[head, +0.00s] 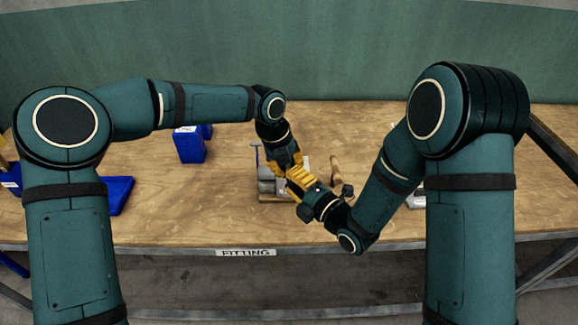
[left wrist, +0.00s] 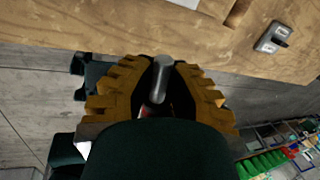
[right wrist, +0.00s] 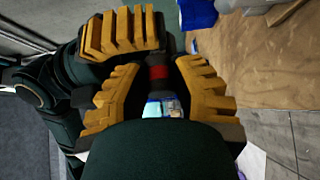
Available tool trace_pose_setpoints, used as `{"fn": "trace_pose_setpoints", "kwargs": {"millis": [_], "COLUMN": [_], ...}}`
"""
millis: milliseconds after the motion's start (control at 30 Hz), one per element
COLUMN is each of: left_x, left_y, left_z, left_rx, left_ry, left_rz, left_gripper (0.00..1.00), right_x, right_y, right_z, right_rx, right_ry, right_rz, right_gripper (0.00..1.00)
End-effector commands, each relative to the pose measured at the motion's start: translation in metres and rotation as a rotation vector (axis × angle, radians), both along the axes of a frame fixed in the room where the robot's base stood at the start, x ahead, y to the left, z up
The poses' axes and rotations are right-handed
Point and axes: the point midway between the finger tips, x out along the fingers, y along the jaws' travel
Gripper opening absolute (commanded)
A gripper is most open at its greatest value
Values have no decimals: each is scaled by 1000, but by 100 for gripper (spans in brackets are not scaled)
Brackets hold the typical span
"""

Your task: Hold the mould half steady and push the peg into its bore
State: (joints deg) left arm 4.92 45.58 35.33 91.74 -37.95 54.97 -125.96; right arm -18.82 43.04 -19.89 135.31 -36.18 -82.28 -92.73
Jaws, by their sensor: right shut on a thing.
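My left gripper (head: 290,163) and right gripper (head: 303,179) meet tip to tip above the bench. In the right wrist view my right gripper (right wrist: 160,68) is shut on a dark peg-like piece with a red band (right wrist: 158,75). The left gripper's yellow fingers show at its upper left. In the left wrist view a grey metal cylinder (left wrist: 162,72), perhaps the same peg, stands between the fingertips of my left gripper (left wrist: 162,66); whether they press on it is unclear. A grey block (head: 265,185), likely the mould half, is partly hidden behind the grippers.
A wooden mallet-like piece (head: 335,166) lies right of the grippers. A small grey item (head: 416,200) lies further right. Blue bins (head: 189,147) and (head: 118,196) stand at the left. The bench (head: 230,225) is mostly clear between them.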

Motion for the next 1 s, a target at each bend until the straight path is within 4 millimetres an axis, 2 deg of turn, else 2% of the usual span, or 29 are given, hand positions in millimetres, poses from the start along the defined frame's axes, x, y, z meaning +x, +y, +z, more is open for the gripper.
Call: {"fn": "trace_pose_setpoints", "kwargs": {"millis": [100, 133, 200, 567, 1000], "left_x": [0, 0, 0, 0, 0], "left_y": [-2, -2, -2, -2, -2], "left_z": [2, 2, 2, 2, 1], "left_rx": [-4, -5, -5, -3, -3], "left_ry": [-2, -2, -2, -2, -2], "left_rz": [-3, -3, -3, -2, -2], "left_gripper": [0, 0, 0, 0, 0], "right_x": [-1, -1, -1, -3, -50], "right_y": [1, 2, 1, -2, -42], "right_z": [-1, -1, -1, -1, -1], "right_rx": [-1, -1, -1, 0, -1], "right_ry": [2, 2, 2, 4, 4], "right_rz": [4, 4, 4, 2, 1], "right_gripper": [0, 36, 55, 55, 55]}}
